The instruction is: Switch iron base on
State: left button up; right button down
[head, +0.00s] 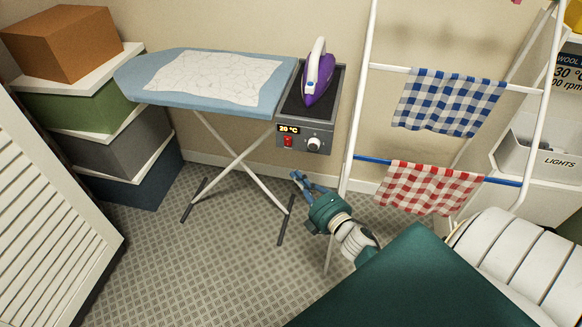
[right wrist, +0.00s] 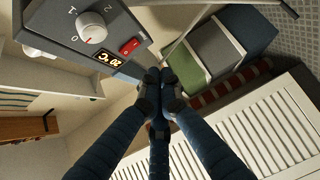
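The iron base (head: 303,125) is a dark grey box at the right end of the ironing board (head: 285,93). Its front has a display (head: 288,129) reading 20 °C, a red rocker switch (head: 288,142) and a white dial (head: 314,144). They also show in the right wrist view: display (right wrist: 110,60), red switch (right wrist: 130,46) and dial (right wrist: 92,28). The switch's position is hard to tell. A purple and white iron (head: 318,78) stands on the base. My right gripper (head: 297,177) is below and in front of the panel, apart from it, with fingertips together (right wrist: 160,82) and empty. My left gripper is not in view.
A white drying rack (head: 357,120) with a blue checked cloth (head: 447,103) and a red checked cloth (head: 428,187) stands right of the base. Stacked boxes (head: 105,150) and a louvred door (head: 45,200) are at left. The floor under the board is clear apart from its legs.

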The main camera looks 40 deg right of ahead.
jog(key=shift+s+a+f, duration=0.1)
jog(key=shift+s, duration=1.5)
